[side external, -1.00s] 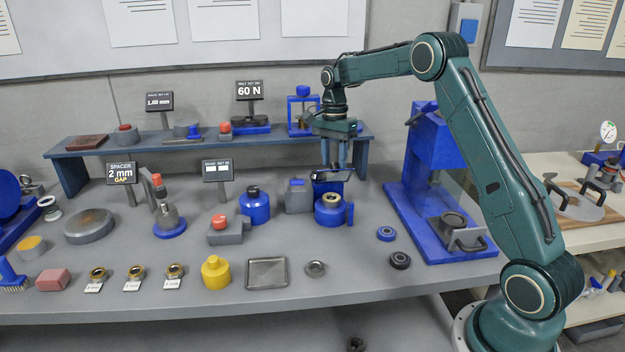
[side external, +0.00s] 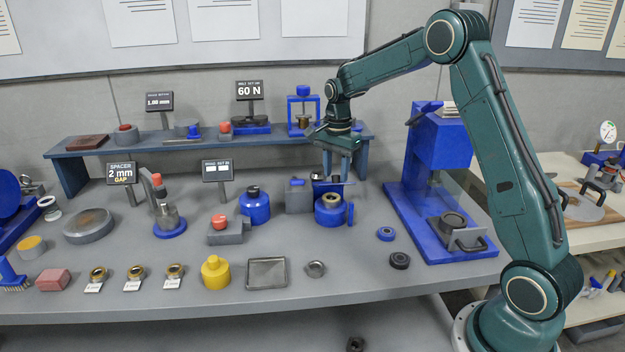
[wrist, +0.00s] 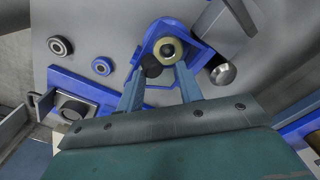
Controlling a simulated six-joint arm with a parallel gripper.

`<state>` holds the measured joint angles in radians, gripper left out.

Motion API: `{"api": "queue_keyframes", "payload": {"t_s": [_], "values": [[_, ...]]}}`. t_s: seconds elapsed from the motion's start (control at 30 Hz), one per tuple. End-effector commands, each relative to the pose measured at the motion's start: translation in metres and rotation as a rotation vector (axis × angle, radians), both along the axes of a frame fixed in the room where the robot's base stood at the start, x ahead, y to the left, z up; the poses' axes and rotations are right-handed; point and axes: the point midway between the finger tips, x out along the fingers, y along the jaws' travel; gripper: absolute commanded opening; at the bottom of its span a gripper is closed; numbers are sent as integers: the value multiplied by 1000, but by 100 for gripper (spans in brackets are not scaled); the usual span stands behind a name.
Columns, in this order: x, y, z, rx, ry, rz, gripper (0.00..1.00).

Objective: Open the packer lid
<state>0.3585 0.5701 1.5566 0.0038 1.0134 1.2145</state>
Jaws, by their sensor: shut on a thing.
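The packer looks to be the blue pot (side external: 331,213) with a brass ring in its top, on the bench below my gripper. In the wrist view its brass ring (wrist: 168,50) shows uncovered, with blue metal around it. A blue plate-like part (side external: 331,188), which looks like the lid, is behind the ring. My gripper (side external: 337,180) points down just behind the ring and is shut on this part. In the wrist view my fingers (wrist: 158,84) come in from below. A dark round knob sits near the left fingertip. The exact grip contact is partly hidden.
A grey block (side external: 298,197) stands close to the left of the pot. A blue bearing (side external: 386,234) and a black ring (side external: 400,260) lie to the right. A blue press (side external: 435,150) stands further right. The shelf (side external: 205,140) runs close behind my gripper.

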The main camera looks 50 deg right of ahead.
Motion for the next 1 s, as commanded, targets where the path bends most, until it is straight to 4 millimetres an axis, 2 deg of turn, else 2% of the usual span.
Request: {"api": "queue_keyframes", "payload": {"t_s": [0.03, 0.1, 0.4, 1.0], "values": [[0, 9, -4, 3, -7, 16, 28], [-5, 13, -10, 4, -5, 15, 28], [-20, 26, -41, 4, -2, 11, 28], [-19, 23, 46, 1, -3, 6, 28]]}}
